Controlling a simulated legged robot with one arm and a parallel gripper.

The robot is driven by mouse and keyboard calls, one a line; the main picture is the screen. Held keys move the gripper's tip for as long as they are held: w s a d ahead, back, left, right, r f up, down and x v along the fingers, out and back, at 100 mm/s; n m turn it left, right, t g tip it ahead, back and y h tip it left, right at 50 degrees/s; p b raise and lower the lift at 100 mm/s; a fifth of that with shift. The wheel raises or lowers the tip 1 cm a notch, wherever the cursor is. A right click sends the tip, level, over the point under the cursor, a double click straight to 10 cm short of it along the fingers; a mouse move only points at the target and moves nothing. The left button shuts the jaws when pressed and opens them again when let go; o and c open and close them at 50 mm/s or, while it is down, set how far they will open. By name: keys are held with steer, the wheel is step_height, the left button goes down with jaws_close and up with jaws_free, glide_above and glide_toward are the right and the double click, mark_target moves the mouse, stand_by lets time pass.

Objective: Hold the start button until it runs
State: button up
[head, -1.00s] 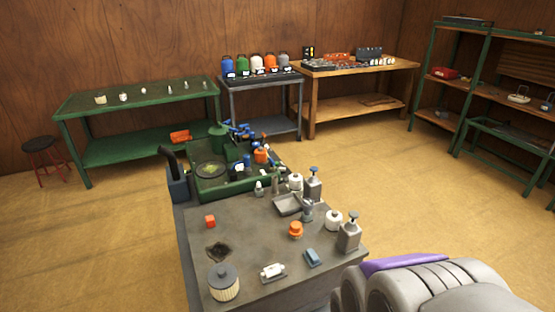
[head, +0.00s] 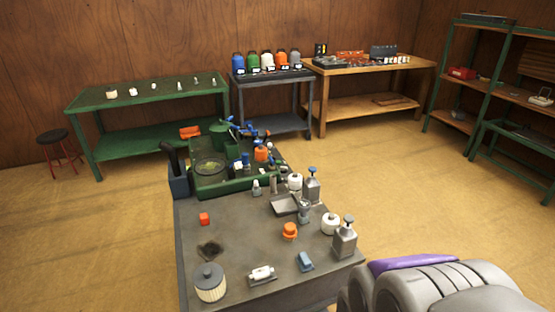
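I cannot make out a start button for certain. A green mower-like machine or tray (head: 235,182) with blue and orange parts is at the bench's far end, too small to read in detail. My grey and purple arm part (head: 440,285) fills the bottom right corner, to the right of the bench. My gripper is not in view.
The bench also holds a ribbed canister (head: 210,283), a white cylinder (head: 262,275), a blue block (head: 305,262) and pump bottles (head: 345,238). A green table (head: 150,94), a bottle cart (head: 271,78), a wooden table (head: 375,68) and shelves (head: 490,80) line the walls.

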steer(key=shift+d, duration=0.35)
steer(key=shift+c, duration=0.7)
steer(key=shift+a, duration=0.1)
steer(key=shift+c, duration=0.8)
steer(key=a, duration=0.3)
steer(key=shift+a, duration=0.35)
jaws_close()
steer(key=shift+d, duration=1.25)
